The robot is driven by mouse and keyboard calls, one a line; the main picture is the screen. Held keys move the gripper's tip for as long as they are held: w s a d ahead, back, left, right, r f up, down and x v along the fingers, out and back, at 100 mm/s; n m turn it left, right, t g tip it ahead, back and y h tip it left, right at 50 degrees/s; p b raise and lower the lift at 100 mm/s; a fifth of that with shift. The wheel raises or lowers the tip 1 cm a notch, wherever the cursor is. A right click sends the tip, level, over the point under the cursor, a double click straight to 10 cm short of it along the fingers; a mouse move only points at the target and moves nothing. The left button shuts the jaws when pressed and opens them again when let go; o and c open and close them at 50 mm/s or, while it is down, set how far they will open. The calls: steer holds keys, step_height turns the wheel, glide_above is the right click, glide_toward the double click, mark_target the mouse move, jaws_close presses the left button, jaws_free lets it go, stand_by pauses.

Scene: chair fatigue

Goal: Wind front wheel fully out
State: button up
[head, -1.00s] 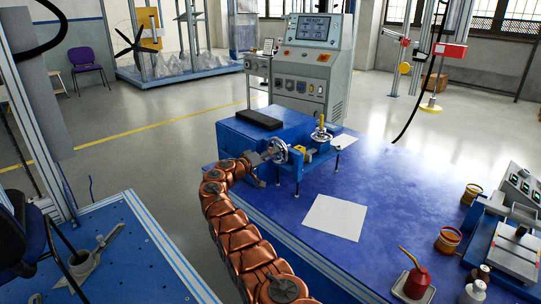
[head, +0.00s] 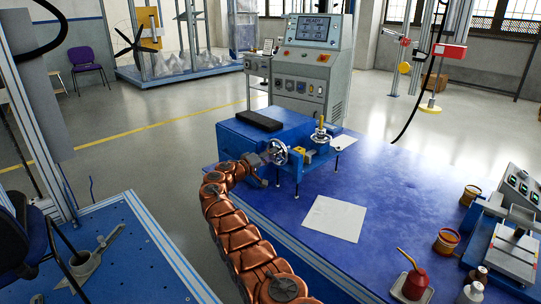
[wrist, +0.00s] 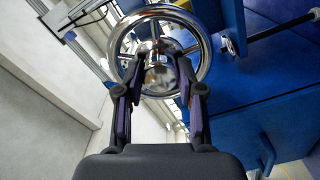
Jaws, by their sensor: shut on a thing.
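The front wheel (head: 277,152) is a chromed spoked handwheel on the near side of a blue fixture (head: 262,132) on the blue table. In the wrist view the wheel (wrist: 201,33) fills the upper middle, with its shiny hub between my fingers. My gripper (wrist: 158,88) reaches it from below, its two fingers apart and closed on the wheel's hub area. The exact contact is hard to make out. In the head view my gripper (head: 262,163) is small and sits at the wheel's left. A second handwheel (head: 320,137) stands on the fixture's right side.
A black block (head: 259,121) lies on the fixture. A white sheet (head: 334,218) lies on the blue table (head: 375,190) in front. A red oil can (head: 416,282) and tins (head: 447,240) stand at the right. A console (head: 312,75) stands behind.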

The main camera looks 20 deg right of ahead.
steer(key=shift+n, duration=3.8)
steer(key=o, duration=1.1)
steer(key=shift+o, duration=0.2)
steer(key=shift+a, duration=0.15)
